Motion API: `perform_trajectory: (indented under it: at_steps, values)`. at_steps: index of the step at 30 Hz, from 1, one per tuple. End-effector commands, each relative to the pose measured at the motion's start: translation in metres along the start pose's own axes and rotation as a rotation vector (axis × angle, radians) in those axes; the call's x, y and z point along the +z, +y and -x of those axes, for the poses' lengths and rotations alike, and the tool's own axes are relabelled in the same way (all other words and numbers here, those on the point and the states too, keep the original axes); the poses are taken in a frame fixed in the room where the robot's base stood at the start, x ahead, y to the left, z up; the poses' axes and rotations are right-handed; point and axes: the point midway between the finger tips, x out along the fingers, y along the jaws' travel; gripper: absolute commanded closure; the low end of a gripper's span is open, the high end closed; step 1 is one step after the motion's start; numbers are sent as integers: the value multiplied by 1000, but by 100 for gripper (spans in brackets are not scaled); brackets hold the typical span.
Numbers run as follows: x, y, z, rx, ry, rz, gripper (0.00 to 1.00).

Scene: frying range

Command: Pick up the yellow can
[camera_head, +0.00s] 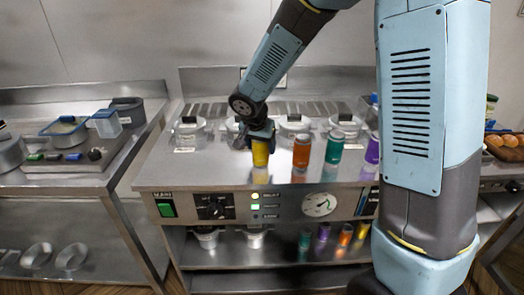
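The yellow can (260,153) stands on the steel top of the frying range (210,174), near its front edge. My gripper (259,142) is directly above the can, pointing down, with its fingers at the can's upper part. The fingers are small and dark here, and I cannot tell whether they press on the can or only surround it. The can's top is hidden by the gripper. An orange can (302,151), a green can (334,147) and a purple can (372,149) stand in a row to the right.
Several lidded pots (188,133) sit along the back of the range. Knobs and a gauge (319,205) are on its front panel. A lower shelf (280,280) holds pots. A left counter (60,180) carries containers. The range top left of the yellow can is clear.

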Motion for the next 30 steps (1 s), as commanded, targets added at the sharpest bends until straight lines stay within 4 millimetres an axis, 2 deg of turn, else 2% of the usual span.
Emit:
perform_trajectory:
  at_steps: [2,14,23,26,30]
  values:
    - [0,0,0,0,0,0,42]
    - [0,0,0,0,0,-1,81]
    - [-2,1,2,0,1,-2,81]
    - [-6,1,10,0,3,-4,81]
    - [-14,1,31,-2,3,-6,81]
